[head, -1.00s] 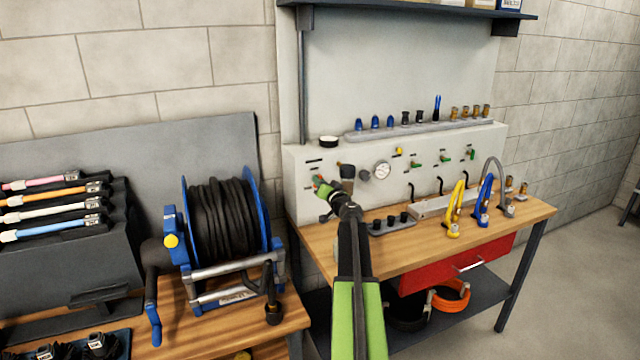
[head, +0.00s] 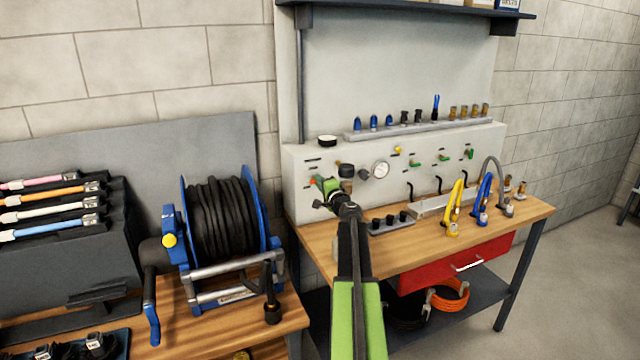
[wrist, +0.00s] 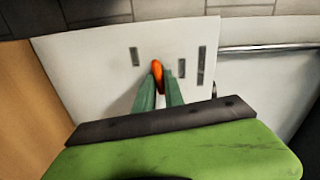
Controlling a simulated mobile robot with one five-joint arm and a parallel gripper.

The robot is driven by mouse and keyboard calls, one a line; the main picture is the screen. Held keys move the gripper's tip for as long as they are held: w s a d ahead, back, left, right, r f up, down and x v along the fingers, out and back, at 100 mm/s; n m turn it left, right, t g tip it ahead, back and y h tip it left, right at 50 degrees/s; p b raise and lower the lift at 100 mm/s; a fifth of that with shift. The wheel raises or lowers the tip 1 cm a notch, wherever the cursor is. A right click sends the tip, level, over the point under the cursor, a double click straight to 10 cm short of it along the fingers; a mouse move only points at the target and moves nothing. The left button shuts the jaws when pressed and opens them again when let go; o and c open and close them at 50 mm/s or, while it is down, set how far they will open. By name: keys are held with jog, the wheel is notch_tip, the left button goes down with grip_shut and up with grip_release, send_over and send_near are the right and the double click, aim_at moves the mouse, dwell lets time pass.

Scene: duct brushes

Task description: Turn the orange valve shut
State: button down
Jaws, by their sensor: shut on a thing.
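The orange valve handle (wrist: 157,70) shows in the wrist view as a short orange lever on the pale panel face. My gripper (wrist: 159,86) has its two green fingers closed around the lower part of the handle, with the handle's upper end showing above the fingertips. In the head view the orange valve (head: 313,182) is a small orange spot at the left of the panel, mostly hidden by my gripper (head: 318,183). The handle's exact angle is hard to tell.
A dark round fitting (head: 346,170) and a pressure gauge (head: 381,170) sit right of my gripper. Several green valves (head: 444,159) are further right. A blue hose reel (head: 222,235) stands at left. The wooden bench (head: 400,245) has free room in front.

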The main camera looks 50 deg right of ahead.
jog(key=shift+m, duration=0.7)
jog(key=c, duration=1.5)
grip_release()
jog(key=shift+o, duration=0.2)
jog(key=v, duration=1.7)
jog(key=shift+s, duration=0.3)
jog(key=shift+f, duration=0.1)
